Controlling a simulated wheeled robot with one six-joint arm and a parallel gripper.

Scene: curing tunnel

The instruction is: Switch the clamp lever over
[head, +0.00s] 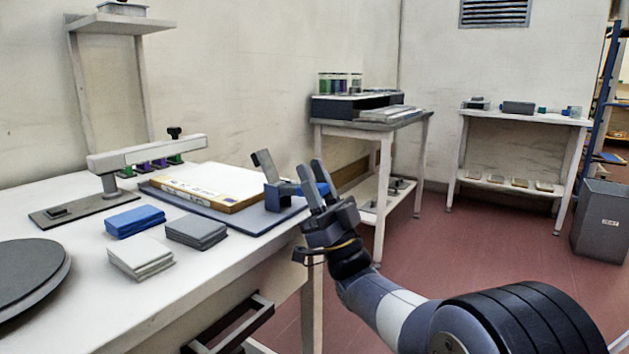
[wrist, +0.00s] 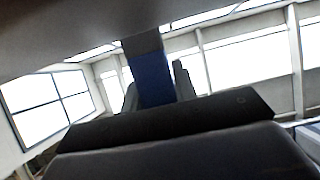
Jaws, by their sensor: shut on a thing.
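The clamp (head: 283,193) is blue and sits at the right corner of the dark base board on the table. A grey arm (head: 264,164) stands up tilted on its left side. My gripper (head: 319,183) is at the clamp's right side, fingers pointing up, shut on the blue clamp lever. The lever (wrist: 152,78) shows in the wrist view as a blue bar with a grey end, between my two fingertips (wrist: 156,88). In the head view my fingers hide much of the lever. A framed screen (head: 207,186) lies flat on the board.
Blue, grey and white cloth stacks (head: 135,221) lie left of the board. A round dark platen (head: 30,278) is at the table's near left. A pale press arm (head: 147,153) stands behind the stacks. The red floor right of the table is open, with a grey bin (head: 602,221) far right.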

